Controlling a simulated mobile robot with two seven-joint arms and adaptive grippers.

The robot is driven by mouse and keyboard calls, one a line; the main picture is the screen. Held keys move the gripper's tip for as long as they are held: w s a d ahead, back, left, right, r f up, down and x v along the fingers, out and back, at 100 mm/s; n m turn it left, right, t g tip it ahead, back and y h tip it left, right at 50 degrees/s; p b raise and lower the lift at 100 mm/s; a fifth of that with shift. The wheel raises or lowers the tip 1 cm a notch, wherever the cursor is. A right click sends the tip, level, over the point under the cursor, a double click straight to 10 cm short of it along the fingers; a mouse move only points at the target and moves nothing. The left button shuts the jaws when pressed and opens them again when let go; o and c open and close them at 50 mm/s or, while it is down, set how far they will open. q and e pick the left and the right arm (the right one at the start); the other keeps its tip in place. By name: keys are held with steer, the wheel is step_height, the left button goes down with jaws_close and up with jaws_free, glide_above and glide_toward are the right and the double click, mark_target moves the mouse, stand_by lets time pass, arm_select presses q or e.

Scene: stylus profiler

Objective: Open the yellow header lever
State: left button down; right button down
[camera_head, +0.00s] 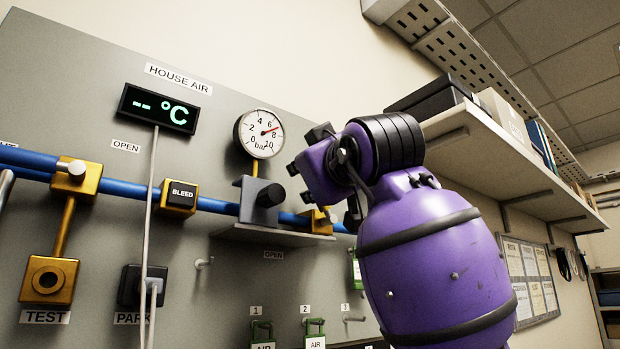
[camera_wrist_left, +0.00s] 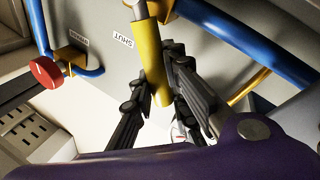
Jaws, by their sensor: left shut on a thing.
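The yellow header lever (camera_wrist_left: 151,58) shows in the left wrist view as a yellow bar, beside a label reading SHUT. My left gripper (camera_wrist_left: 157,84) has its black fingers on either side of the lever and is shut on it. In the head view my purple left arm covers part of the wall panel. The lever and the gripper's fingertips cannot be made out there. My right gripper is not in view.
A shelf (camera_head: 485,150) with boxes juts out at right. The left wrist view shows a red knob (camera_wrist_left: 46,72).

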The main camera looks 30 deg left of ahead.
arm_select(q)
steer(key=c, duration=1.7)
jaws_free()
steer(key=shift+o, duration=0.2)
steer(key=v, duration=1.2)
